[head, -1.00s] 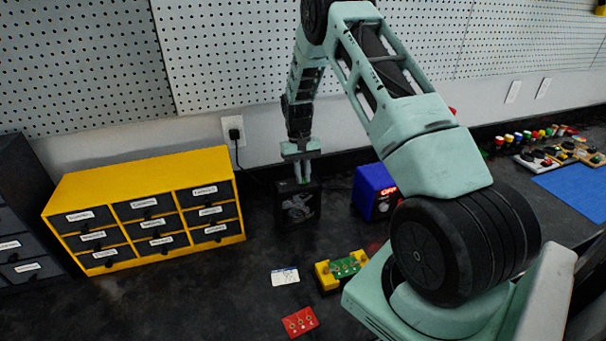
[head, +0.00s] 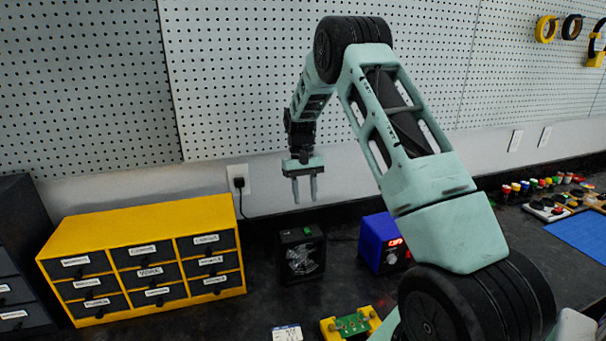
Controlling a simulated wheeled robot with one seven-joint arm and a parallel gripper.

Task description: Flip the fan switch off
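A small black box fan (head: 302,256) stands upright on the dark workbench, with a pale grille pattern on its front. A small green spot, perhaps its switch (head: 307,230), shows on its top; its position is too small to read. My gripper (head: 305,190) points down above the fan, clear of it. Its two fingers are apart with nothing between them.
A yellow drawer cabinet (head: 58,246) stands left of the fan. A blue box with a red display (head: 376,243) stands close on its right. A green board in a yellow holder (head: 351,324) and a white card (head: 287,333) lie in front. A wall outlet (head: 238,180) with a plugged cord is behind.

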